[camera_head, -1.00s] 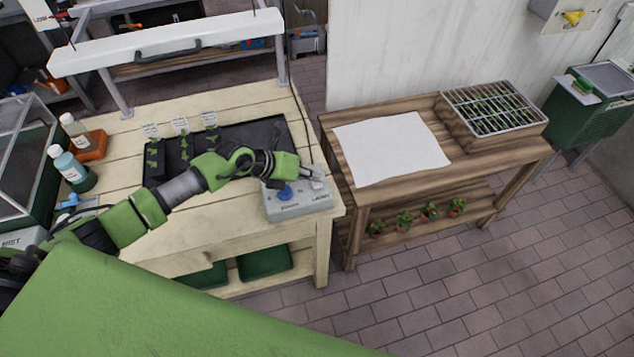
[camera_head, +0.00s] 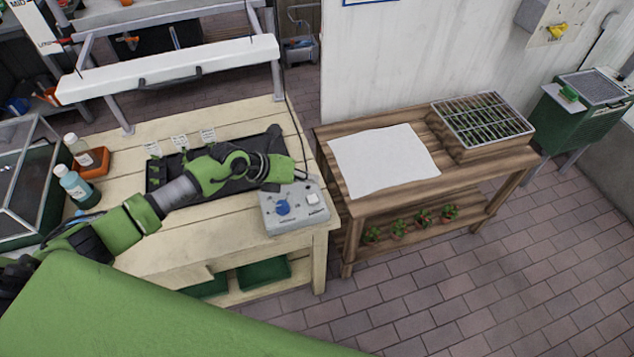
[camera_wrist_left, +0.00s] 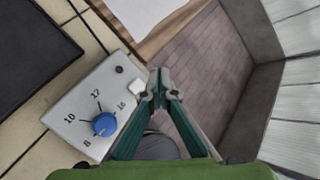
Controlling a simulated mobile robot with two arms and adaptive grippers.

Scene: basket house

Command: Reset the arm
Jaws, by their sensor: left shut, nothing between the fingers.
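My left arm reaches in from the left over the pale wooden table (camera_head: 200,238). My left gripper (camera_head: 299,170) is above the back edge of a grey control box (camera_head: 295,212), near the table's right corner. In the left wrist view its fingertips (camera_wrist_left: 157,84) are together with nothing between them. The box (camera_wrist_left: 75,135) has a blue knob (camera_wrist_left: 104,124) with numbers around it and a white button (camera_wrist_left: 137,88). In the head view the knob (camera_head: 283,207) and button (camera_head: 312,198) are uncovered. My right gripper is not in view.
A black tray (camera_head: 165,185) with seedlings and labels lies behind my arm. Bottles (camera_head: 76,187) stand at left, below a white overhead bar (camera_head: 170,70). A brown bench (camera_head: 385,200) with a white sheet (camera_head: 383,160) and caged planter (camera_head: 482,118) stands right. Tiled floor is clear in front.

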